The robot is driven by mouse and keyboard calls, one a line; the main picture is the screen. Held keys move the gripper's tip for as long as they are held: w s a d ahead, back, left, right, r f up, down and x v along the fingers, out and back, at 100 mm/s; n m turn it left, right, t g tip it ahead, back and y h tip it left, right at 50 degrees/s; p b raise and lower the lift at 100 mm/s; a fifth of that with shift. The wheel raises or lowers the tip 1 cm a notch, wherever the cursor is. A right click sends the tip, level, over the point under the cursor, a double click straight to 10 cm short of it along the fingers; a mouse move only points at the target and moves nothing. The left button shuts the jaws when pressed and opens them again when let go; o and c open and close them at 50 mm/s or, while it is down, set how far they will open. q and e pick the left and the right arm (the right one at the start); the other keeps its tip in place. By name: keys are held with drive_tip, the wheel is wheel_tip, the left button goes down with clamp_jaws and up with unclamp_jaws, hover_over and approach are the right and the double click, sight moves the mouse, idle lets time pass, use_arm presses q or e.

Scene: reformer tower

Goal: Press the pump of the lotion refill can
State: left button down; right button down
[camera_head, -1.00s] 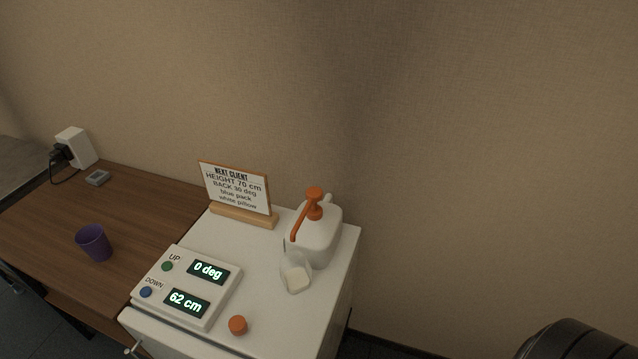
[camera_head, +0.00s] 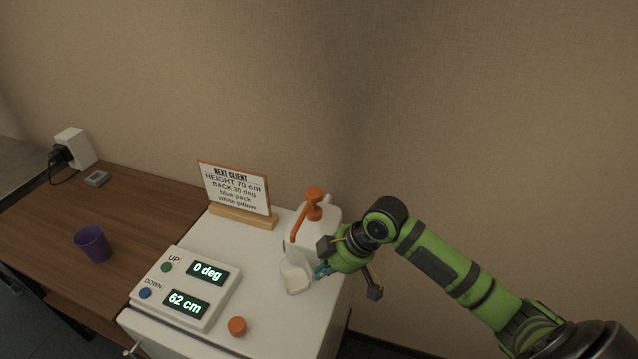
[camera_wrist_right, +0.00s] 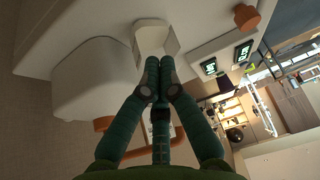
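The lotion refill can (camera_head: 322,232) is white with an orange pump (camera_head: 314,203), whose spout points down and left. It stands upright at the back right of the white cabinet top. A small clear bottle (camera_head: 296,279) with pale contents stands in front of it; it also shows in the right wrist view (camera_wrist_right: 153,37). My right gripper (camera_head: 322,270) is beside the bottle, low in front of the can. In the wrist view its fingertips (camera_wrist_right: 160,66) are together, pointing at the bottle, with nothing visible between them. I cannot tell whether they touch it. My left gripper is out of view.
A control box (camera_head: 187,288) with two displays and an orange cap (camera_head: 237,326) sit left of the can. A sign (camera_head: 236,188) stands behind. A purple cup (camera_head: 94,243) is on the wooden table (camera_head: 130,215). The wall is close behind the can.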

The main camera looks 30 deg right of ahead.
drive_tip(key=w+d+r+t, duration=0.1)
drive_tip(key=w+d+r, duration=0.2)
drive_tip(key=r, duration=0.4)
drive_tip(key=w+d+r+t+y, duration=0.1)
drive_tip(key=w+d+r, duration=0.2)
drive_tip(key=d+r, duration=0.2)
drive_tip(key=w+d+r, duration=0.3)
drive_tip(key=d+r, duration=0.1)
drive_tip(key=r, duration=0.5)
drive_tip(key=shift+w+t+y, duration=0.15)
drive_tip(key=shift+t+y, duration=0.25)
drive_tip(key=p, duration=0.4)
hover_over(319, 194)
drive_tip(key=f, duration=0.6)
drive_tip(key=shift+s+d, duration=0.1)
drive_tip(key=shift+s, duration=0.15)
drive_tip(key=f, duration=0.2)
drive_tip(key=f+p, duration=0.1)
drive_tip(key=shift+w+f+p, duration=0.2)
drive_tip(key=shift+f+p, duration=0.1)
drive_tip(key=shift+f, duration=0.6)
